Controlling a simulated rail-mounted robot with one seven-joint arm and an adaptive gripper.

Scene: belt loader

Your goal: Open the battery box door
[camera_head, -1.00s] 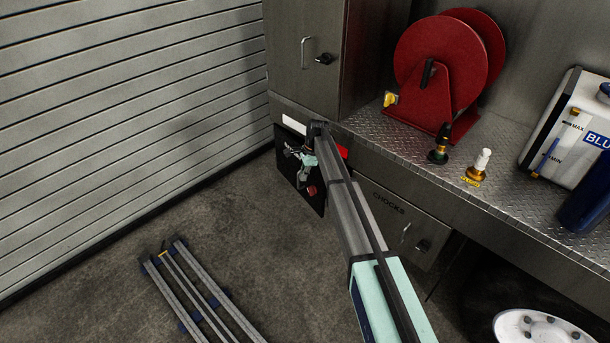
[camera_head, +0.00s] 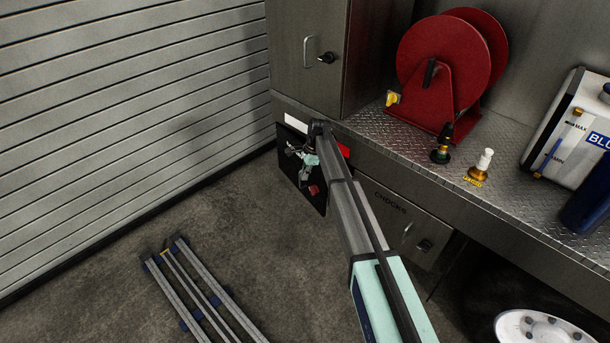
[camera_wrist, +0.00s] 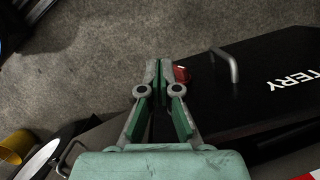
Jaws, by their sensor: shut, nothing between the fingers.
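The battery box door is a black panel (camera_head: 316,198) low on the left end of the steel cabinet in the head view. In the wrist view the door (camera_wrist: 270,85) carries white letters ending in "TERY" and a grey bar handle (camera_wrist: 228,65). A red latch (camera_wrist: 182,74) sits at its edge; a red part (camera_head: 314,190) also shows in the head view. My gripper (camera_wrist: 158,66) is shut and empty, its tips just left of the red latch. I cannot tell whether they touch it. In the head view my gripper (camera_head: 304,160) is in front of the door, partly hidden by my arm.
A locker (camera_head: 308,75) with a handle stands above. A red hose reel (camera_head: 440,65) is on the tread-plate shelf (camera_head: 400,137). The chocks drawer (camera_head: 400,215) is right of my arm. Rails (camera_head: 200,290) lie on the floor; floor between them and the cabinet is clear.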

